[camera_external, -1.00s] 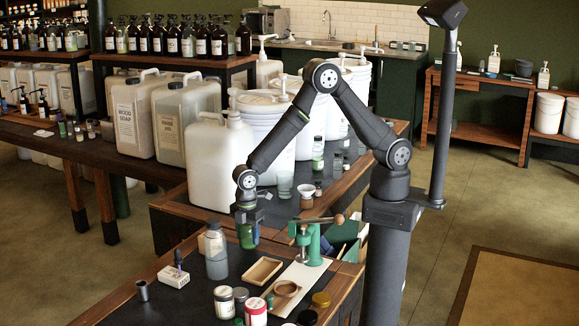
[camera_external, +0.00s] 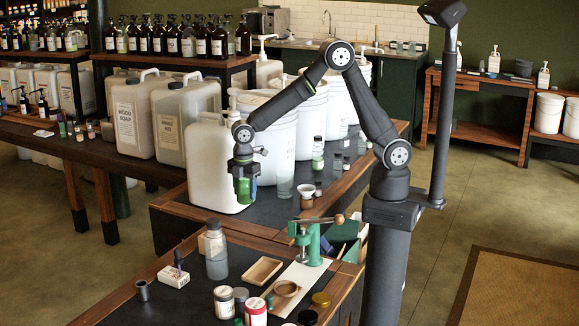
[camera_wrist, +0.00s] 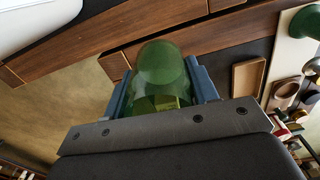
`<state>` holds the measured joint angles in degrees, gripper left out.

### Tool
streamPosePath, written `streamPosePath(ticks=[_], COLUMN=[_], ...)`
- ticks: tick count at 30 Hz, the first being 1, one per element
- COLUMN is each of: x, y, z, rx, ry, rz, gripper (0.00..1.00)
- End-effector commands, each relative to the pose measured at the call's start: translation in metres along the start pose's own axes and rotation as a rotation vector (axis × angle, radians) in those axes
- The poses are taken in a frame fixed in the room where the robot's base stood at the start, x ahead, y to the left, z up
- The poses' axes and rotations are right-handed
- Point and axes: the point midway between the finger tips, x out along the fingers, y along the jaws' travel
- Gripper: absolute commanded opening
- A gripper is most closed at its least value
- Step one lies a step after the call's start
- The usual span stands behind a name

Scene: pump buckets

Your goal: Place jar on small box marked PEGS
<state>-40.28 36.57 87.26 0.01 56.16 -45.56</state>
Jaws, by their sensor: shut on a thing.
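My gripper (camera_external: 244,178) is shut on a green glass jar (camera_external: 243,194). It holds the jar in the air in front of the large white jug, above the gap by the front table. In the wrist view the green jar (camera_wrist: 160,82) sits between the two blue fingers of my gripper (camera_wrist: 161,85). The small white box (camera_external: 173,276) lies on the front table at the left, below and left of my gripper. A small dark bottle (camera_external: 179,262) shows at the box's top edge; I cannot tell whether it stands on or behind it. The lettering is too small to read.
A clear grey-capped bottle (camera_external: 216,250) stands right of the box. A dark cup (camera_external: 143,291) is left of it. A wooden tray (camera_external: 262,271), a green press (camera_external: 310,243) and several jars crowd the table's right part. The large white jug (camera_external: 213,160) stands behind my gripper.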

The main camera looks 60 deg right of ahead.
Motion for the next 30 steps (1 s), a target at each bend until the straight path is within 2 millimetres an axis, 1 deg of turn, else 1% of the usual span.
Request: streamPosePath(ticks=[1,6,9,12,15,17,20,27,30], x=[-0.007,-0.029,-0.041,-0.049,-0.051,-0.049,-0.038,-0.005,0.006], y=[0.011,0.041,0.053,0.062,0.065,0.064,0.057,0.037,0.030], z=[-0.011,-0.039,-0.051,-0.058,-0.064,-0.070,-0.087,-0.138,-0.155], rx=[-0.008,-0.040,-0.055,-0.066,-0.072,-0.075,-0.077,-0.077,-0.076], ry=[0.003,0.003,0.003,0.003,0.002,0.001,0.000,0.000,0.001], rz=[0.003,0.003,0.003,0.002,0.001,0.000,-0.001,-0.001,0.000], gripper=[0.25,0.25,0.25,0.25,0.25,0.25,0.25,0.25,0.25])
